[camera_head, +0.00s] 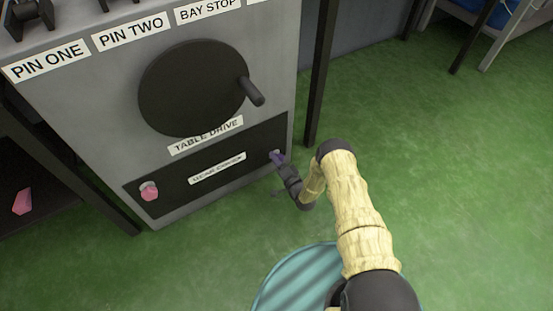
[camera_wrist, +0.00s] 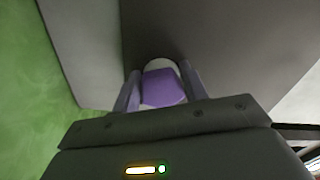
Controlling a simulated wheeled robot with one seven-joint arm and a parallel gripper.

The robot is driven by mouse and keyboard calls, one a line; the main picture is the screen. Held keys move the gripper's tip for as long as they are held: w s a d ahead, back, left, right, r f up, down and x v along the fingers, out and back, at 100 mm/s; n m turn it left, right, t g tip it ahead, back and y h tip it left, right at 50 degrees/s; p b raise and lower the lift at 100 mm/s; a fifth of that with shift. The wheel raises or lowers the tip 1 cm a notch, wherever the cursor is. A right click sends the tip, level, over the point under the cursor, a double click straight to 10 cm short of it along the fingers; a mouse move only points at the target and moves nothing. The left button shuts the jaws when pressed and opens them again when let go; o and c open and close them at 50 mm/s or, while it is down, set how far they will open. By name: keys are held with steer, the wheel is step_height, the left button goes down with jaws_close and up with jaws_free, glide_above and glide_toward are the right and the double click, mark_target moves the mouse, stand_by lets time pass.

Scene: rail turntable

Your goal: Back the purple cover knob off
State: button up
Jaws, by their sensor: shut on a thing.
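The purple knob (camera_wrist: 163,87) sits between the two fingers of my gripper (camera_wrist: 163,95) in the wrist view, with a pale round base behind it. My gripper is shut on it. In the head view the knob (camera_head: 275,155) is a small purple spot at the right end of the dark gear cover (camera_head: 243,161), and my gripper (camera_head: 281,160) reaches it from the right, hiding most of it. The cover lies flat against the lower front of the grey cabinet. A pink knob (camera_head: 149,191) is at the cover's left end.
A black hand wheel (camera_head: 190,88) with a handle (camera_head: 252,92) sticks out above the cover. A dark post (camera_head: 320,75) stands right of the cabinet. A pink piece (camera_head: 22,202) lies on a dark shelf at left. Green floor (camera_head: 450,180) is open to the right.

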steer(key=n+p, duration=0.1)
steer(key=n, duration=0.2)
steer(key=n+p, duration=0.1)
steer(key=n, duration=0.2)
steer(key=shift+d+f+n, duration=0.15)
steer(key=shift+f+n, duration=0.05)
steer(key=shift+n, duration=0.1)
steer(key=n, duration=0.2)
steer(key=n+p, duration=0.1)
steer(key=n, duration=0.2)
steer(key=shift+w+d+f, duration=0.1)
steer(key=shift+w+d, duration=0.05)
steer(key=shift+d, duration=0.05)
steer(key=shift+n, duration=0.3)
steer(key=o, duration=1)
steer(key=shift+c, duration=0.2)
